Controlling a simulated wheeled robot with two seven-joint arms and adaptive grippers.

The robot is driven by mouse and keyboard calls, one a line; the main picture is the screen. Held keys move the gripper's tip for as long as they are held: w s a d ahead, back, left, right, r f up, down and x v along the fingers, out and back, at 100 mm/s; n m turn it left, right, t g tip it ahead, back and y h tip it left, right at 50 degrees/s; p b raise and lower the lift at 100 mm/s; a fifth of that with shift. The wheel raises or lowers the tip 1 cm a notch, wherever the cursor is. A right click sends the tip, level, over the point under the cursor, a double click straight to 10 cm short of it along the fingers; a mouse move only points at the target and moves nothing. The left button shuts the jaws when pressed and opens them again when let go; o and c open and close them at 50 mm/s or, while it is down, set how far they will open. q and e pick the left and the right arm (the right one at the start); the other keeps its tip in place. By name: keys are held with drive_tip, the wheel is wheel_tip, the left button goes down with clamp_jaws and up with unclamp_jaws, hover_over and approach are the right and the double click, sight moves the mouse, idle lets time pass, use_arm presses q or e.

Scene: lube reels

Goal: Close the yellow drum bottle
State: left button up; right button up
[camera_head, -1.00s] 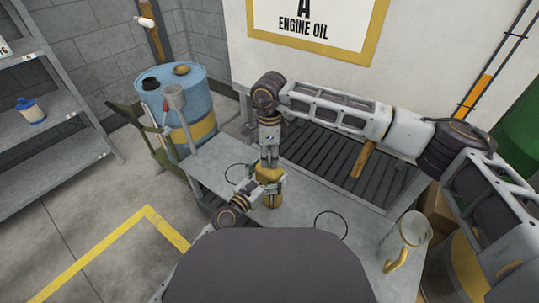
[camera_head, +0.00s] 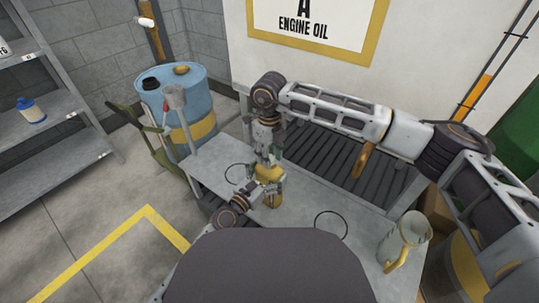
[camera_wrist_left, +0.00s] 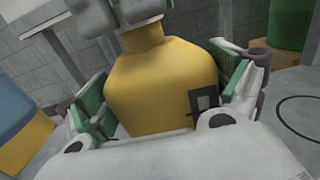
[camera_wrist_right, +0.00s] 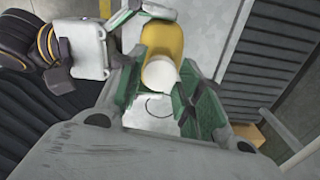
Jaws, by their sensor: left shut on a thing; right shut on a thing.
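The yellow drum bottle (camera_head: 271,200) stands upright on the grey table (camera_head: 308,205). My left gripper (camera_head: 269,188) is shut around its body; in the left wrist view, green pads press both sides of the bottle (camera_wrist_left: 160,88). My right gripper (camera_head: 269,161) points down onto the bottle's top and is shut on a white cap (camera_wrist_right: 160,73), seen between its green pads in the right wrist view. Whether the cap is fully seated is hidden.
A clear measuring jug (camera_head: 402,240) with a yellow handle stands at the table's right end. Two dark circles mark the tabletop. A slatted rack (camera_head: 320,160) lies behind the bottle.

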drive_tip(key=m, duration=0.4)
drive_tip(key=shift+m, duration=0.3)
drive_tip(key=m, duration=0.3)
drive_tip(key=shift+m, duration=0.4)
drive_tip(key=m, duration=0.3)
drive_tip(key=shift+m, duration=0.4)
drive_tip(key=m, duration=0.4)
drive_tip(key=o, duration=0.8)
drive_tip(key=shift+r, duration=0.1)
drive_tip(key=shift+r, duration=5.9)
